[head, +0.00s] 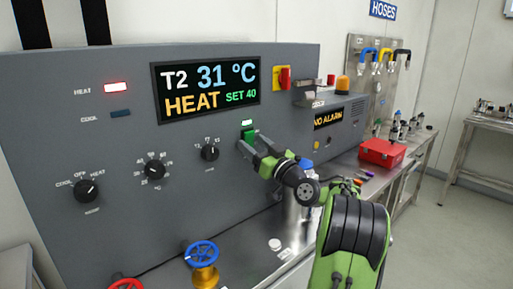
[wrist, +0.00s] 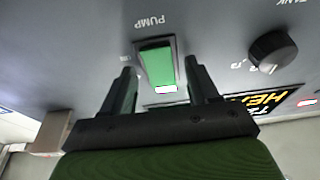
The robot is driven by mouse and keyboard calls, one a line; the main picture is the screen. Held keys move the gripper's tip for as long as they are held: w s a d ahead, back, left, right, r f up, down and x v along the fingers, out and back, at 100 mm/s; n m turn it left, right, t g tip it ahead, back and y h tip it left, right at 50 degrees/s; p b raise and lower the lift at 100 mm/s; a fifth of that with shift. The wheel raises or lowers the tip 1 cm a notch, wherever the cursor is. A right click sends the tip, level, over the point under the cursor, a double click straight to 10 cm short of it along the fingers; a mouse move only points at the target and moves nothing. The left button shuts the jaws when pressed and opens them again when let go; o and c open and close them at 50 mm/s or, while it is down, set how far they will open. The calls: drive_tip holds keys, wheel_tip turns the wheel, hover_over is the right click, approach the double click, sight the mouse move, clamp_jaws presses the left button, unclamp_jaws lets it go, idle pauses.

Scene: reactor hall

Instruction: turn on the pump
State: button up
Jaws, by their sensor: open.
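The pump switch (head: 248,135) is a green rocker on the grey control panel, with a small bright strip at its top end. In the wrist view the pump switch (wrist: 157,65) shows upside down beside the label PUMP, in a dark frame, with the bright strip at its lower end. My gripper (head: 249,148) is at the panel just below the rocker. In the wrist view my gripper (wrist: 160,78) is open, with one finger on each side of the switch and nothing held. I cannot tell whether the fingertips touch the panel.
The display (head: 206,88) reads T2 31 °C, HEAT, SET 40. A blue valve wheel (head: 202,253) stands below. A red box (head: 381,152) is on the bench.

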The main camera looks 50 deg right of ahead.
drive_tip(key=b+v, duration=0.5)
drive_tip(key=v, duration=1)
drive_tip(key=shift+s+f, duration=0.15)
drive_tip(key=shift+s, duration=0.2)
